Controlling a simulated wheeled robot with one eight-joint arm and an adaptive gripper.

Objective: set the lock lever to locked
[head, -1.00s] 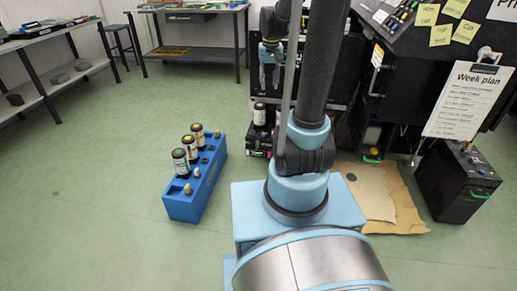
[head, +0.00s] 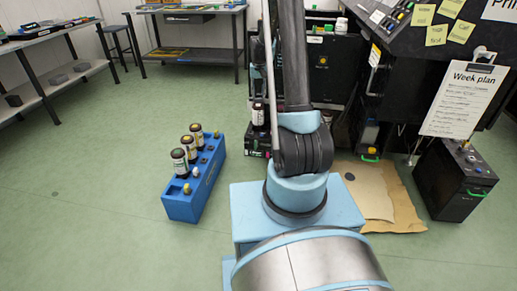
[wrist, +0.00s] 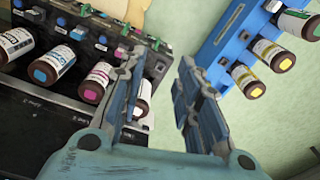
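I cannot make out the lock lever for certain in either view. In the wrist view, a black ink unit (wrist: 40,130) on the left holds several bottles lying along it in the picture, among them one with a blue end (wrist: 54,66) and one with a magenta end (wrist: 97,82). Small knobs or caps line its upper edge. My gripper (wrist: 160,62) is open and empty, its left finger close in front of the unit's right end. In the head view my gripper is not seen; part of the black unit (head: 322,62) shows behind my arm.
A blue rack (head: 190,205) with several ink bottles stands on the floor at left; it also shows in the wrist view (wrist: 222,40). Cardboard (head: 370,190) lies on the floor, with a black box (head: 450,190) and week plan board (head: 465,95) at right. Floor at left is open.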

